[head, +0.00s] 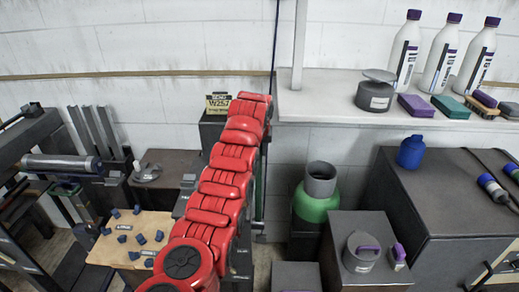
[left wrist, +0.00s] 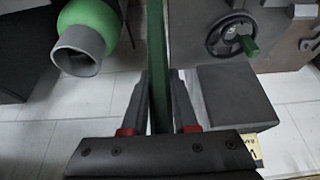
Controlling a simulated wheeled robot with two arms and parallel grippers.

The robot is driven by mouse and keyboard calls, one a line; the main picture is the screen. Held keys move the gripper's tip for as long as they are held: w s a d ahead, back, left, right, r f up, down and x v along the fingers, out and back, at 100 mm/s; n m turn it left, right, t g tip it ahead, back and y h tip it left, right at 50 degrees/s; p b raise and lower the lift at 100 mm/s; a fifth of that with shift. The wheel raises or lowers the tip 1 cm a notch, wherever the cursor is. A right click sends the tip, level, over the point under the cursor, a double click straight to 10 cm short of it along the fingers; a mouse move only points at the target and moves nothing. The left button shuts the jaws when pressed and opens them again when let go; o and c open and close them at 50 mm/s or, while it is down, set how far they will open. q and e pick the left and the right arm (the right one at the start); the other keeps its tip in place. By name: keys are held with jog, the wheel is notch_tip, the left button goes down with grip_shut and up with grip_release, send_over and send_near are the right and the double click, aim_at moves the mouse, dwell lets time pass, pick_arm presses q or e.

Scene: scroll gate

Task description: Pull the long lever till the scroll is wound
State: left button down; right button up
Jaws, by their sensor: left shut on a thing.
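The long lever (left wrist: 157,45) is a dark green upright bar in the left wrist view. My left gripper (left wrist: 160,100) is shut on it, with one finger on each side of the bar. The lower part of the bar is hidden by the gripper body. In the head view my red arm covers the middle, and the left gripper's fingers cannot be made out there. I cannot tell for sure which thing is the scroll. My right gripper is in neither view.
A handwheel (left wrist: 230,38) with a green knob is on a grey box near the lever. A green bottle (head: 316,195) with a grey collar stands right of my arm. A shelf (head: 330,112) with white bottles is at the back right. A wooden board (head: 118,222) holds several blue pieces.

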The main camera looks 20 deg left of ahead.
pick_arm(q)
jog(key=c, duration=0.9)
grip_release()
jog(key=shift+o, duration=1.1)
jog(key=shift+w, duration=0.15)
jog(key=shift+w+a+f, duration=0.1)
jog(key=shift+f, duration=0.05)
jog(key=b+v, duration=0.4)
jog(key=v, duration=1.3)
